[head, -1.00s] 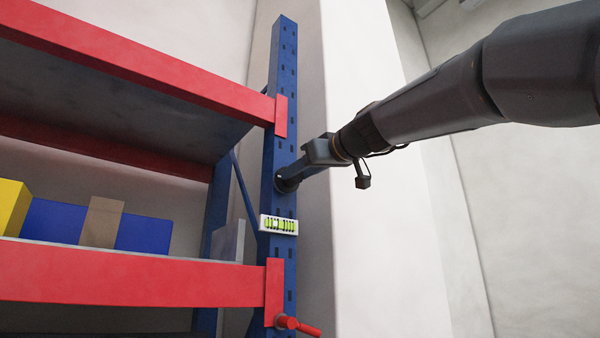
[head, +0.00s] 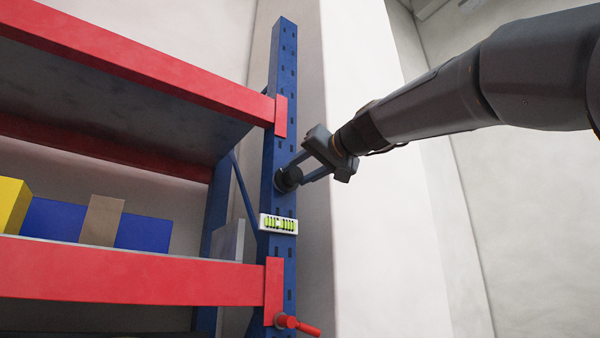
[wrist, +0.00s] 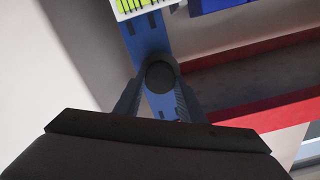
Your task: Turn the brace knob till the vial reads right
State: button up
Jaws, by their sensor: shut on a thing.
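The brace knob (head: 289,178) is a dark round knob on the blue rack upright (head: 284,75). My gripper (head: 298,170) is shut on it, one finger on each side. In the wrist view the knob (wrist: 160,77) sits between my two fingertips. The vial (head: 278,224) is a white block with a yellow-green window and dark marks, fixed on the upright just below the knob. It also shows in the wrist view (wrist: 140,6), cut off by the top edge. The bubble's exact place is too small to tell.
Red beams (head: 130,280) join the upright from the left. A red handle (head: 297,325) sticks out low on the upright. Yellow, blue and brown boxes (head: 103,220) stand on the lower shelf.

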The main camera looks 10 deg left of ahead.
jog(key=m, duration=0.4)
jog(key=shift+m+p, duration=0.3)
jog(key=shift+p, duration=0.05)
jog(key=shift+f+m+p, duration=0.1)
jog(key=shift+m+p, duration=0.6)
jog(key=shift+m, duration=1.9)
jog(key=o, duration=1)
jog(key=shift+o, duration=0.2)
jog(key=b+v, duration=0.3)
jog(key=v, duration=0.5)
